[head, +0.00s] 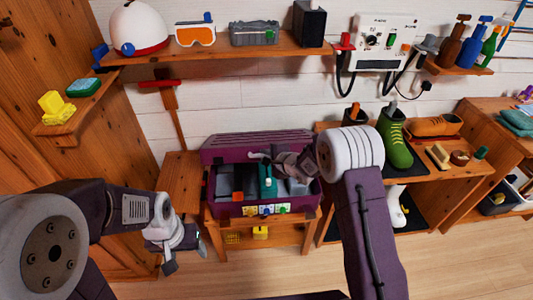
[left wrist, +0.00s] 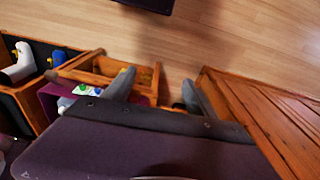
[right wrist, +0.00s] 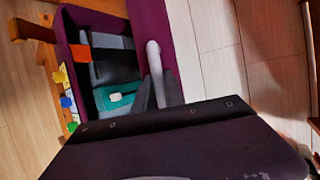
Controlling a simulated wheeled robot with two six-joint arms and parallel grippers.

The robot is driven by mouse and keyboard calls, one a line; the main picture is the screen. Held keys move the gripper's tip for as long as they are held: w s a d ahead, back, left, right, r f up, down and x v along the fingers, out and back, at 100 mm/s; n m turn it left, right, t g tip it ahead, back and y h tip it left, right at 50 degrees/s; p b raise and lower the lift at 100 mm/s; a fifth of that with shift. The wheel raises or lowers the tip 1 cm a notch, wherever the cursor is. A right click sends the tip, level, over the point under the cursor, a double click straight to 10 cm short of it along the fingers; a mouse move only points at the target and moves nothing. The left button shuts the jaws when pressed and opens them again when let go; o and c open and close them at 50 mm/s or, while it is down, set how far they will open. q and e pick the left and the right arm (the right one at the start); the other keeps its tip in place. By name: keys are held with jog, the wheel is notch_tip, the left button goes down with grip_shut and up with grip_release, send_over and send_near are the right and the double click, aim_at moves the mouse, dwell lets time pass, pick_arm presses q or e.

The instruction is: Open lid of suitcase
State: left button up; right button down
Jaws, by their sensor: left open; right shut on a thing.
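The purple suitcase (head: 217,208) stands on a low wooden bench against the wall. Its lid (head: 225,147) is raised at the back, and the inside shows grey, teal and orange contents. My right gripper (head: 262,157) is at the lid's inner side, shut on a pale handle. In the right wrist view the handle (right wrist: 154,60) runs between the fingers beside the purple lid (right wrist: 155,20). My left gripper (head: 186,258) is open and empty, left of the bench and apart from the suitcase. Its spread fingers show in the left wrist view (left wrist: 155,92).
A shelf (head: 220,53) with a helmet, goggles and boxes hangs above the suitcase. A wooden rack (head: 400,165) with a green boot (head: 394,140) stands close on the right. A wooden cabinet is on the left. The floor (head: 285,268) in front is clear.

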aim_at(265, 144)
pick_arm(q)
jog(key=shift+r+p, duration=1.8)
jog(key=shift+r, duration=0.7)
pick_arm(e)
jog(key=shift+w+r, duration=0.6)
jog(key=shift+r, duration=0.2)
jog(key=shift+w+r, duration=0.6)
jog(key=shift+r, duration=0.15)
